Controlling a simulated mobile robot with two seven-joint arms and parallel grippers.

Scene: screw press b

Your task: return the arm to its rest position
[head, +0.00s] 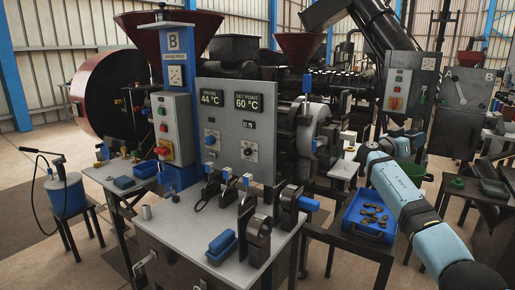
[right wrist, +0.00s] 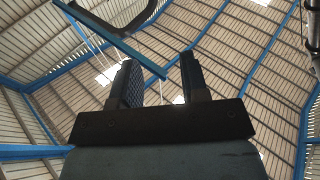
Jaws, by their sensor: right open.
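My right gripper (right wrist: 159,78) shows in the right wrist view with its two dark fingers apart and nothing between them. Behind the fingers are only the roof and blue beams, so it points upward. In the head view my light-blue right arm (head: 400,190) reaches in from the lower right, over the blue tray; its fingers cannot be made out clearly there. My left arm and left gripper are not in view.
The blue tray (head: 348,222) with several brown pieces is beside my right arm. A grey worktable (head: 180,228) holds clamps and a blue block (head: 221,243). The press panel (head: 235,125) stands behind it. A blue bucket (head: 66,195) sits on a stool at left.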

